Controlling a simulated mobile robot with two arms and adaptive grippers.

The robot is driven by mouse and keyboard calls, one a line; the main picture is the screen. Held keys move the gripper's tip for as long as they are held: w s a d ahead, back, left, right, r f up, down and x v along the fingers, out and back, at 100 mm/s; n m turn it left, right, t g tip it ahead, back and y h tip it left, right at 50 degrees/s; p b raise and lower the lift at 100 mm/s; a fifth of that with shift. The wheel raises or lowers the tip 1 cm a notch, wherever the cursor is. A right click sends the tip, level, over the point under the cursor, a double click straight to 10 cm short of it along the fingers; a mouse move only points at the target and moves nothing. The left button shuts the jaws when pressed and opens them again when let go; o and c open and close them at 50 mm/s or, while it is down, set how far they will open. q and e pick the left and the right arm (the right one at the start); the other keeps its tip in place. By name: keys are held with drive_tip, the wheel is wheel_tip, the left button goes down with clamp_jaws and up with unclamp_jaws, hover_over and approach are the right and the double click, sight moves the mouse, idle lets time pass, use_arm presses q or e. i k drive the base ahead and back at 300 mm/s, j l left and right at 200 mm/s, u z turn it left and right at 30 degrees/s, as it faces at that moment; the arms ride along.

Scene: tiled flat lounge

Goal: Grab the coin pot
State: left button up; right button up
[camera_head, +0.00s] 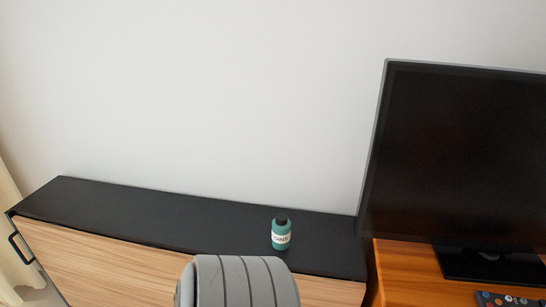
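The coin pot (281,236) is a small teal jar with a dark top and a white label. It stands upright on the black top of a cabinet (150,214), near the front edge and toward the right end. A grey rounded part of my own body shows at the bottom middle, just in front of and below the pot. Neither of my grippers can be seen in the head view.
A television (460,165) stands on a wooden stand (410,275) to the right of the cabinet. A remote control (510,299) lies at the bottom right. The cabinet top left of the pot is clear. A pale curtain (12,240) hangs at the far left.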

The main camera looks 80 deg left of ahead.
sight(281, 234)
drive_tip(key=u, duration=2.35)
drive_tip(key=j+u, duration=0.35)
